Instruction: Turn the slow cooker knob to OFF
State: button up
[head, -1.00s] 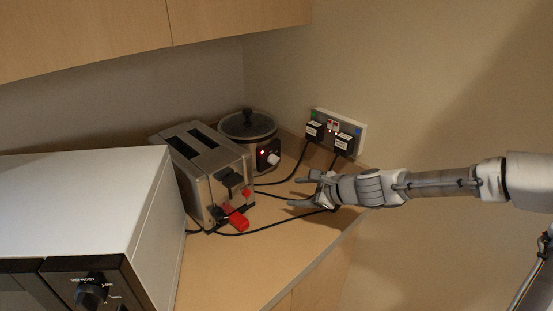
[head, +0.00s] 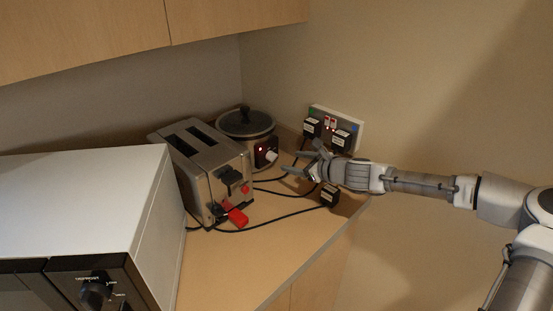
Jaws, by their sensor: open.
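The slow cooker (head: 246,122) stands in the back corner of the counter, with a dark lid and a silver body. Its control panel (head: 262,148) faces front right and shows a small red light. The pale knob (head: 271,155) is on this panel; its pointer setting is too small to read. My gripper (head: 302,160) is open and empty, to the right of the knob and apart from it, with its fingers pointing left toward the panel.
A silver toaster (head: 207,170) with a red tag (head: 237,217) stands left of the cooker. A white microwave (head: 80,215) fills the left front. A wall socket (head: 349,128) holds black plugs. A loose black plug (head: 330,195) and cables lie on the counter below my gripper.

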aim_at(275, 158)
jog(key=x, duration=0.9)
jog(key=shift+w+a+f, duration=0.1)
grip_shut()
